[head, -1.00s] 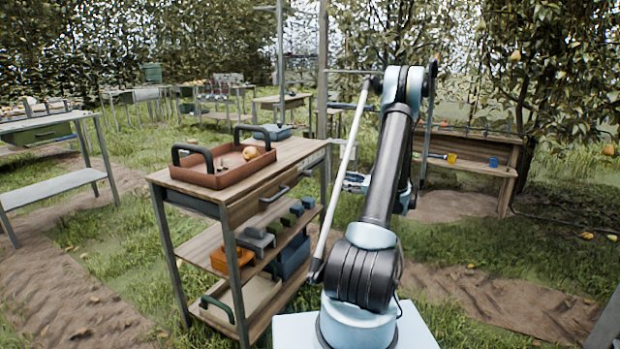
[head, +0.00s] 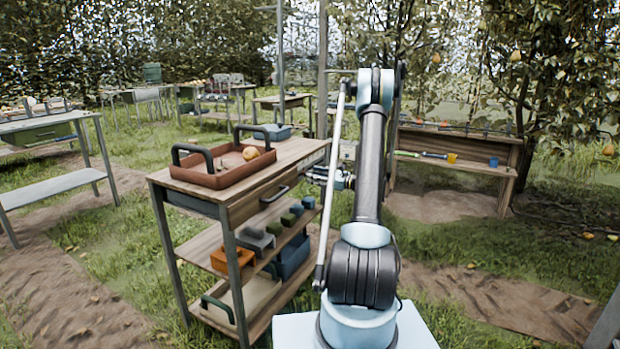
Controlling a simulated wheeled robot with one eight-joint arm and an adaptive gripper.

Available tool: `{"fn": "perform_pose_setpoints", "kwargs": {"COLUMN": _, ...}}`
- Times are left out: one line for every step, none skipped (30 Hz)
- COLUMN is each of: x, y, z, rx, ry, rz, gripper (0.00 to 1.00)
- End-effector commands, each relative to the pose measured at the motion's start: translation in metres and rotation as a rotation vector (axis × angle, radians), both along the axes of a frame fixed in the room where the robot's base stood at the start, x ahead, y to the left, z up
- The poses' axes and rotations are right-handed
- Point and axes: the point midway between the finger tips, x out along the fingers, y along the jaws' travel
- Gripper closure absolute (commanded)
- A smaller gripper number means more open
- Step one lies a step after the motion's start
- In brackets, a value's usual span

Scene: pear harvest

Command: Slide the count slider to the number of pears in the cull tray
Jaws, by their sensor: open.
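A reddish-brown tray (head: 215,180) with two black handles stands on top of the wooden cart (head: 290,158). A yellow-orange pear (head: 250,153) shows in it near the back. Smaller bits beside it are too small to tell apart, and the near wall hides part of the tray floor. My gripper (head: 311,175) is open and small in view, pointing left just off the cart's right end, below top height. Whether it touches anything there I cannot tell. I cannot make out a count slider; the cart's right end face is seen at a steep angle and partly covered by my gripper.
The cart's lower shelves hold an orange bin (head: 233,260), a blue bin (head: 291,258) and a beige tray (head: 243,300). A wooden bench (head: 455,165) with yellow and blue cups stands at the back right.

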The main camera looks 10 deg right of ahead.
Motion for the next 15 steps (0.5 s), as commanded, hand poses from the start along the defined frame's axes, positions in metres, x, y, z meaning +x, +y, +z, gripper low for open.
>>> {"fn": "perform_pose_setpoints", "kwargs": {"x": 0.004, "y": 0.006, "z": 0.000, "rx": 0.000, "ry": 0.000, "rz": 0.001, "gripper": 0.50}}
{"fn": "perform_pose_setpoints", "kwargs": {"x": 0.007, "y": 0.010, "z": 0.000, "rx": 0.000, "ry": 0.000, "rz": 0.001, "gripper": 0.50}}
{"fn": "perform_pose_setpoints", "kwargs": {"x": 0.009, "y": 0.013, "z": 0.000, "rx": 0.000, "ry": 0.000, "rz": 0.001, "gripper": 0.50}}
{"fn": "perform_pose_setpoints", "kwargs": {"x": 0.011, "y": 0.015, "z": 0.000, "rx": 0.000, "ry": 0.000, "rz": 0.001, "gripper": 0.50}}
{"fn": "perform_pose_setpoints", "kwargs": {"x": 0.012, "y": 0.017, "z": 0.000, "rx": 0.000, "ry": 0.000, "rz": 0.001, "gripper": 0.50}}
{"fn": "perform_pose_setpoints", "kwargs": {"x": 0.014, "y": 0.019, "z": 0.000, "rx": 0.000, "ry": 0.000, "rz": 0.000, "gripper": 0.50}}
{"fn": "perform_pose_setpoints", "kwargs": {"x": 0.015, "y": 0.021, "z": 0.000, "rx": 0.000, "ry": 0.000, "rz": 0.000, "gripper": 0.50}}
{"fn": "perform_pose_setpoints", "kwargs": {"x": 0.016, "y": 0.022, "z": 0.000, "rx": 0.000, "ry": 0.000, "rz": 0.000, "gripper": 0.50}}
{"fn": "perform_pose_setpoints", "kwargs": {"x": 0.016, "y": 0.023, "z": 0.000, "rx": 0.000, "ry": 0.000, "rz": -0.001, "gripper": 0.50}}
{"fn": "perform_pose_setpoints", "kwargs": {"x": 0.017, "y": 0.024, "z": 0.000, "rx": 0.000, "ry": 0.000, "rz": -0.001, "gripper": 0.50}}
{"fn": "perform_pose_setpoints", "kwargs": {"x": 0.017, "y": 0.024, "z": 0.000, "rx": 0.000, "ry": 0.000, "rz": -0.001, "gripper": 0.50}}
{"fn": "perform_pose_setpoints", "kwargs": {"x": 0.017, "y": 0.024, "z": 0.000, "rx": 0.000, "ry": 0.000, "rz": -0.001, "gripper": 0.50}}
{"fn": "perform_pose_setpoints", "kwargs": {"x": 0.018, "y": 0.024, "z": 0.000, "rx": 0.000, "ry": 0.000, "rz": -0.001, "gripper": 0.50}}
{"fn": "perform_pose_setpoints", "kwargs": {"x": 0.018, "y": 0.024, "z": 0.000, "rx": 0.000, "ry": 0.000, "rz": -0.001, "gripper": 0.50}}
{"fn": "perform_pose_setpoints", "kwargs": {"x": 0.018, "y": 0.024, "z": 0.000, "rx": 0.000, "ry": 0.000, "rz": -0.001, "gripper": 0.50}}
